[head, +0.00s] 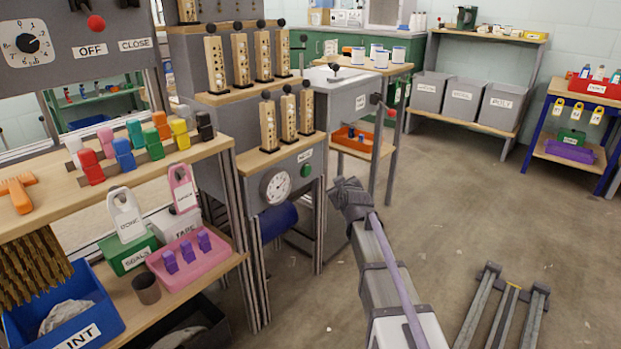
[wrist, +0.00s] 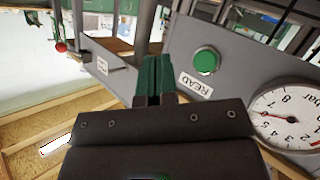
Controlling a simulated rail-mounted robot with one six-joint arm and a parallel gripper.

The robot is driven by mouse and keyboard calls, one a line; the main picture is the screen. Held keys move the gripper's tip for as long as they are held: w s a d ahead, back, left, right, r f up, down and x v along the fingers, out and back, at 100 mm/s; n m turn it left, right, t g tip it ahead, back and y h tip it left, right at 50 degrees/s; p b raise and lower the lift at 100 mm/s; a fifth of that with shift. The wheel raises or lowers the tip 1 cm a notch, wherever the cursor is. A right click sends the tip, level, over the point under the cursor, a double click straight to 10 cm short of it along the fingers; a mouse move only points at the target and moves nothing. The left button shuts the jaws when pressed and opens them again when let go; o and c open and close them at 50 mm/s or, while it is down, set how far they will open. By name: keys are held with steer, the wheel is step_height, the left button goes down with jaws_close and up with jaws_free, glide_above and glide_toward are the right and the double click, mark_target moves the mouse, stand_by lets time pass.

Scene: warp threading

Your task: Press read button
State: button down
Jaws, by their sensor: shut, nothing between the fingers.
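The green round read button (head: 306,170) is on the grey panel, right of a dial gauge and below a small white label. In the wrist view the green button (wrist: 206,61) shows clearly, next to a label that reads READ upside down. My gripper (head: 343,185) is right of the panel in the head view. In the wrist view the gripper (wrist: 153,70) has its green-tipped fingers together, with nothing between them. They appear left of the button in that view, and no contact with it shows.
The dial gauge (head: 276,185) sits left of the button, with a blue roller (head: 278,220) below. Wooden levers stand on the stepped ledges above. A bench (head: 362,68) with white cups stands behind. Open floor lies to the right; metal rails (head: 505,305) lie at lower right.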

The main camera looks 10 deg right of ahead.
mark_target(307, 171)
steer(key=shift+r, duration=0.15)
steer(key=w+a, duration=0.6)
steer(key=shift+w, duration=0.2)
stand_by(0.4)
stand_by(1.8)
steer(key=shift+w+a, duration=0.3)
steer(key=shift+w, duration=0.05)
steer(key=shift+w+a, duration=0.3)
steer(key=shift+w, duration=0.05)
stand_by(0.7)
steer(key=shift+s, duration=0.1)
steer(key=shift+s+d, duration=0.55)
steer(key=shift+s, duration=0.05)
